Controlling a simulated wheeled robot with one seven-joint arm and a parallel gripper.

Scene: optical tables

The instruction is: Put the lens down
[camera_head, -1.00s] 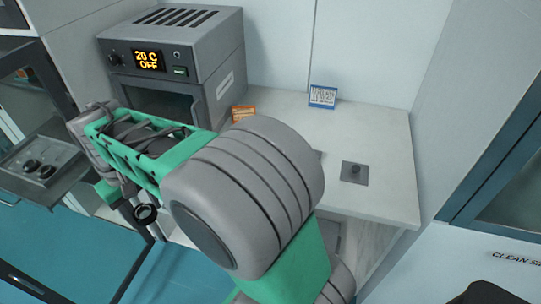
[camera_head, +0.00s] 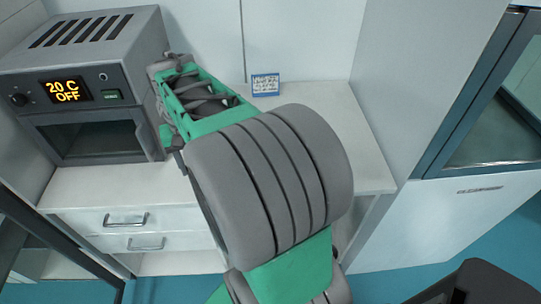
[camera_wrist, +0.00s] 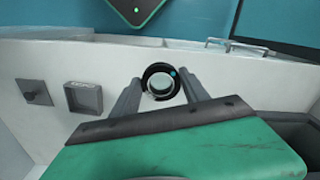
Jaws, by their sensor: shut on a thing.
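The lens (camera_wrist: 147,74), a clear disc in a black ring mount with a small teal dot, shows in the wrist view. My gripper (camera_wrist: 161,84) is shut on it, with one grey finger on each side of the ring. The white bench top (camera_wrist: 125,57) lies behind the lens in that view; the gap between them cannot be judged. A shallow grey square holder (camera_wrist: 84,97) lies on the bench left of my gripper and looks empty. In the head view my own arm hides the gripper and the lens.
A grey oven (camera_head: 85,95) reading "20 C OFF" stands on the bench at left. A blue-bordered sign (camera_head: 265,85) stands at the back. Drawers (camera_head: 140,222) are under the bench. The bench's right part (camera_head: 365,160) looks clear.

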